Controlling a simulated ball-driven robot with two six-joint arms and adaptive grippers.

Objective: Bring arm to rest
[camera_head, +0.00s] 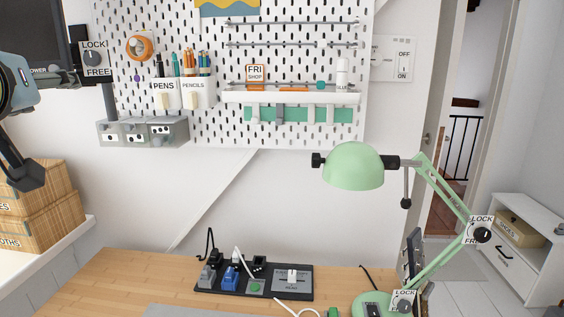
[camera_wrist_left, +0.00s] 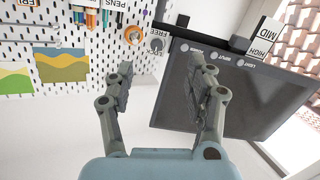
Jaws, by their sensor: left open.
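My left gripper (camera_head: 24,172) is at the far left edge of the head view, raised in front of the wall and above the wooden boxes. Part of it is cut off by the picture edge. In the left wrist view its two fingers (camera_wrist_left: 160,85) stand wide apart with nothing between them, so it is open and empty. Past the fingers are the pegboard (camera_wrist_left: 75,110) and a dark monitor (camera_wrist_left: 225,95). My right gripper is in neither view.
Wooden boxes (camera_head: 38,208) sit on a white shelf at the left. A green lamp (camera_head: 353,168) leans over the desk (camera_head: 120,275) at the right. A black tray (camera_head: 205,291) with plugs lies on the desk.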

